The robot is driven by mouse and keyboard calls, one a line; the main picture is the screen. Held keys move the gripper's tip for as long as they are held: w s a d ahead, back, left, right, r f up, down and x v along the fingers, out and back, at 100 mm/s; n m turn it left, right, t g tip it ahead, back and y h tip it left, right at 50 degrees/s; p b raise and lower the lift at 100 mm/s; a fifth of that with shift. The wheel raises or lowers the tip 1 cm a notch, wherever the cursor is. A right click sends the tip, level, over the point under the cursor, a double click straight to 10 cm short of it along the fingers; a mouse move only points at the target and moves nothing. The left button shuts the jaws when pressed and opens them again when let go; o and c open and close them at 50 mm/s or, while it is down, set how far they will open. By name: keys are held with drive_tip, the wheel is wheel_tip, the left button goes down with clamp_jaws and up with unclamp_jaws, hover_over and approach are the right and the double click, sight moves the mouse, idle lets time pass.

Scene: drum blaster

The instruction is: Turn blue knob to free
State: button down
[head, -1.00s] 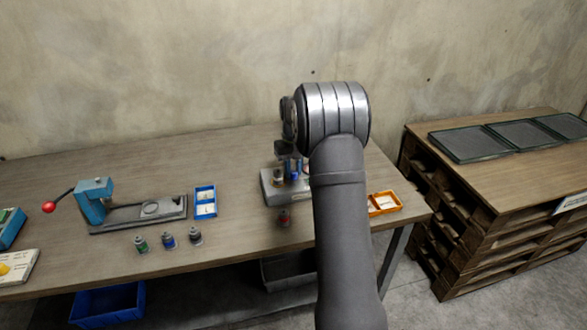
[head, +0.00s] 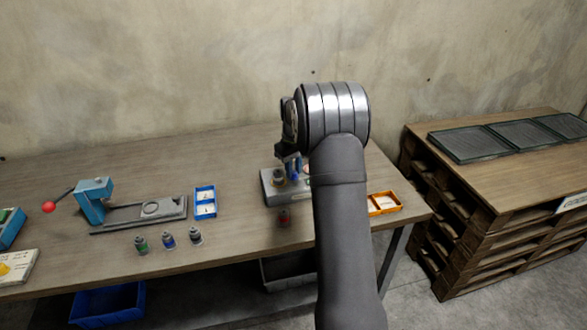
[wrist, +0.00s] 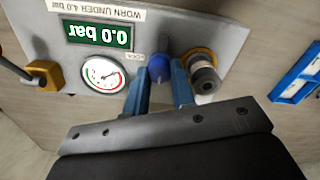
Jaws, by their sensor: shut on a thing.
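The blue knob (wrist: 158,68) stands on a grey gauge unit (wrist: 165,25), which shows upside down in the wrist view. My gripper (wrist: 160,82) is shut on the blue knob, one blue finger on each side. A small label beside the knob appears to read "LOCK". The digital display (wrist: 100,34) reads 0.0 bar, above a round dial (wrist: 103,74). In the head view my arm partly hides the gauge unit (head: 273,196), and my fingers are hard to tell from the knob.
A grey canister in a brass ring (wrist: 202,72) stands close beside my fingers. An orange tray (head: 384,203) lies to the right. A blue tray (head: 205,202) and a press (head: 96,200) are left.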

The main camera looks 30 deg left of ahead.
sight(294, 171)
drive_tip(key=c, duration=1.2)
unclamp_jaws()
drive_tip(key=shift+r, duration=0.15)
wheel_tip(294, 171, up, 17)
wheel_tip(294, 171, down, 17)
drive_tip(key=shift+f, duration=0.15)
idle(0.3)
